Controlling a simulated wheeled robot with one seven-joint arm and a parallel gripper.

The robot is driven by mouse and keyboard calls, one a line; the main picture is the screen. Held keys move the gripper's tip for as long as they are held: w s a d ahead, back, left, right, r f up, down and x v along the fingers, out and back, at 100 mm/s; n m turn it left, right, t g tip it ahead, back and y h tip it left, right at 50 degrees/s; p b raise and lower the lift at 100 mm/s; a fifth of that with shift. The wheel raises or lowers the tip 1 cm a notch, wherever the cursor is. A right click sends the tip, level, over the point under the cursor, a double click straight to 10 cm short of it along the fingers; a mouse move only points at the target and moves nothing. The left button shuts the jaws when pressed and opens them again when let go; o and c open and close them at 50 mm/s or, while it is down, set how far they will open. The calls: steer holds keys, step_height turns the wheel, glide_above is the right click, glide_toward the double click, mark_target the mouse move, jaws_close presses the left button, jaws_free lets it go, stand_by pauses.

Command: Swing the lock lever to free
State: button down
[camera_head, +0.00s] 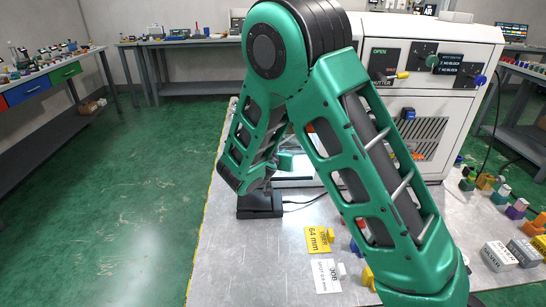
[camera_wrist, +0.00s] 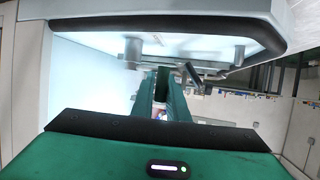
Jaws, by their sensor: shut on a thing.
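My gripper's green fingers (camera_wrist: 164,82) reach into a bright white chamber in the wrist view. They are closed on a dark part between their tips, which looks like the lock lever. A dark bar (camera_wrist: 196,74) slants just to the right of the fingertips. The fingers hide most of the held part, so I cannot tell its angle.
The white machine (camera_head: 455,120) stands behind my arm, with a yellow shutter handle (camera_head: 398,76) and a blue knob (camera_head: 480,80) on its front. A yellow card (camera_head: 319,240) and a white card (camera_head: 326,276) lie on the metal table (camera_head: 240,270). Coloured parts stand at right. The left floor is clear.

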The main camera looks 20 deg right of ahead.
steer(key=d+m+g+h, duration=0.1)
steer(key=m+g+h, duration=0.1)
steer(key=m+h, duration=0.1)
steer(key=d+m+g+h, duration=0.1)
steer(key=m+g+h, duration=0.1)
steer(key=shift+w+d+r, duration=0.1)
steer(key=shift+w+d, duration=0.2)
steer(key=shift+d, duration=0.05)
steer(key=shift+m, duration=0.3)
steer(key=shift+w+a, duration=0.15)
steer(key=shift+a, duration=0.05)
steer(key=c, duration=1.8)
jaws_free()
steer(key=shift+o, duration=0.2)
steer(key=shift+a, duration=0.1)
steer(key=shift+a, duration=0.2)
steer(key=shift+g, duration=0.3)
steer(key=v, duration=1)
steer(key=shift+a, duration=0.1)
